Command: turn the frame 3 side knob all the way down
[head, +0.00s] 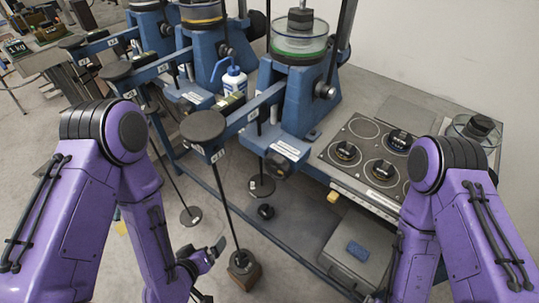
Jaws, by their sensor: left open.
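Several blue lever frames stand in a row along the bench. The nearest frame (296,100) has a black side knob (325,91) on the right side of its upright. The middle frame (207,50) has a similar dark knob (225,49), and the far frame (150,28) has one (165,29). The number labels are too small to read surely, so I cannot tell which is frame 3. My left gripper (211,268) is open and empty, low over the floor beside a hanging weight, well away from all the side knobs. My right gripper is out of view.
Long lever arms with round black pads (203,126) jut toward me, with a hanging rod and weight (243,265) below. A white bottle (234,80) stands between frames. A grey panel with dark weights (380,168) is at right. A grey box (357,262) sits low in front.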

